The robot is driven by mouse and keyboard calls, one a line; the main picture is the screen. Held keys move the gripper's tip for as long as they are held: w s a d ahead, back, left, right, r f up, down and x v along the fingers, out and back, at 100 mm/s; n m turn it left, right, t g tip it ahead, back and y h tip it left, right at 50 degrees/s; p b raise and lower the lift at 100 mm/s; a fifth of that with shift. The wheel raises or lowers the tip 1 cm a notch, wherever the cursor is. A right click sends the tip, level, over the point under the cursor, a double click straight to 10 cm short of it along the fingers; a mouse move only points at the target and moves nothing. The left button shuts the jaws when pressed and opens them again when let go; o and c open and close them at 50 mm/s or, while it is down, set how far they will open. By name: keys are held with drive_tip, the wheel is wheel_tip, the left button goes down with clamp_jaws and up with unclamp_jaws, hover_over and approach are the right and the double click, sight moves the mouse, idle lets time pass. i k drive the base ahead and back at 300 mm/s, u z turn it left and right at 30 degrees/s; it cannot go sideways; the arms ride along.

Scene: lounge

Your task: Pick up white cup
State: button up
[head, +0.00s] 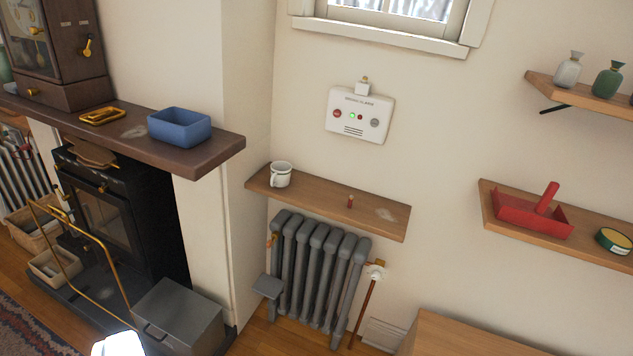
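A white cup (281,174) with a dark rim stands upright near the left end of a wooden wall shelf (325,208). Its handle appears on its left side, facing me. The shelf is above a grey radiator (318,265). A bright white shape shows at the bottom edge, left of the middle, and I cannot tell what it is. My gripper is not recognisable in this view.
A small red-brown object (350,201) stands on the same shelf. A dark mantel (215,153) with a blue bin (180,127) juts out at left. A metal box (180,318) sits below it. A wooden surface (480,335) is at lower right. A red dustpan (530,215) lies on the right shelf.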

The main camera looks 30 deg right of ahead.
sight(278, 177)
drive_tip(key=z, duration=0.1)
drive_tip(key=i, duration=1)
drive_tip(key=u, duration=0.05)
